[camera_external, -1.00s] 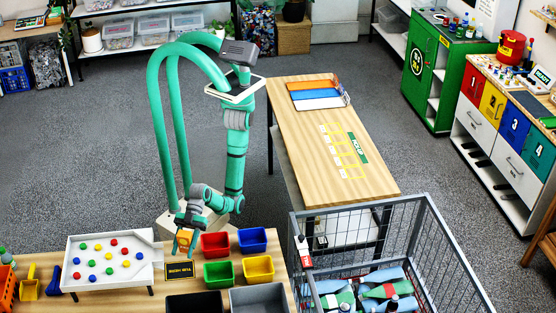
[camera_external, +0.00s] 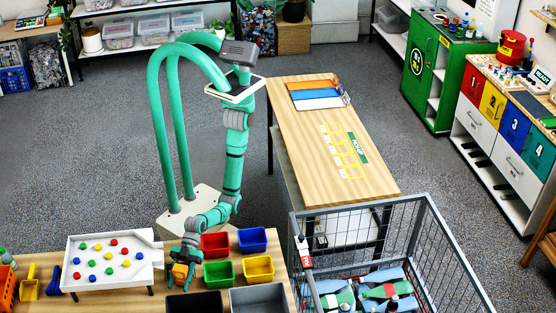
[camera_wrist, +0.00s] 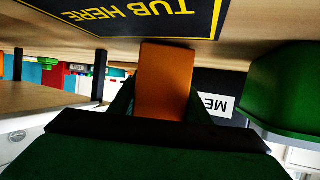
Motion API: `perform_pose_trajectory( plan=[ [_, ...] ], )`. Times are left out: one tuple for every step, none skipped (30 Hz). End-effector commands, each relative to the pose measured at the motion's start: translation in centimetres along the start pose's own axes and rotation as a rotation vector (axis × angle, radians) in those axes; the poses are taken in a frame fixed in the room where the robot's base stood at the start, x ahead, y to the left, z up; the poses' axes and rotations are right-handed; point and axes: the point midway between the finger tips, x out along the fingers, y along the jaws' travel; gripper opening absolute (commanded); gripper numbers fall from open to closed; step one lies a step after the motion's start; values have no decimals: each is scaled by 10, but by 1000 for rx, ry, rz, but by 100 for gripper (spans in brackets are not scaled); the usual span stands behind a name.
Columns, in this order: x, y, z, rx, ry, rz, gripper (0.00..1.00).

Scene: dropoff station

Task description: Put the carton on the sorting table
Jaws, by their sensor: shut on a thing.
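The carton, a small orange box (camera_external: 179,271), is between the fingers of my gripper (camera_external: 181,275), low over the front wooden table (camera_external: 215,300). In the wrist view the carton (camera_wrist: 166,80) stands between the two dark fingers (camera_wrist: 160,108), which are shut on it. Its far end is close to the tabletop by the black "TUB HERE" mat (camera_wrist: 140,12); I cannot tell whether it touches. My gripper hides most of the mat in the external view.
Red (camera_external: 215,245), blue (camera_external: 252,240), green (camera_external: 219,273) and yellow (camera_external: 258,269) bins stand right of my gripper. A white tray with colored balls (camera_external: 108,276) is on the left. A second wooden table (camera_external: 310,130) and a wire cart (camera_external: 425,225) stand to the right.

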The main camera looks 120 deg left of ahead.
Motion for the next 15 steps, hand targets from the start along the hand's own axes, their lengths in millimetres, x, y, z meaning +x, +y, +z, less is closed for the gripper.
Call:
perform_pose_trajectory(
  plan=[
    [1, 0, 2, 0, 0, 0, 22],
    [1, 0, 2, 0, 1, 0, 22],
    [1, 0, 2, 0, 2, 0, 22],
    [1, 0, 2, 0, 2, 0, 22],
    [1, 0, 2, 0, 2, 0, 22],
    [1, 0, 2, 0, 2, 0, 22],
    [1, 0, 2, 0, 2, 0, 22],
    [1, 0, 2, 0, 1, 0, 22],
    [1, 0, 3, 0, 1, -1, 22],
    [2, 0, 4, 0, 1, -1, 22],
    [2, 0, 4, 0, 1, -1, 22],
    [2, 0, 5, 0, 1, -1, 45],
    [2, 0, 4, 0, 2, 0, 53],
    [2, 0, 4, 0, 2, 0, 60],
    [2, 0, 4, 0, 2, 0, 62]
  ],
)
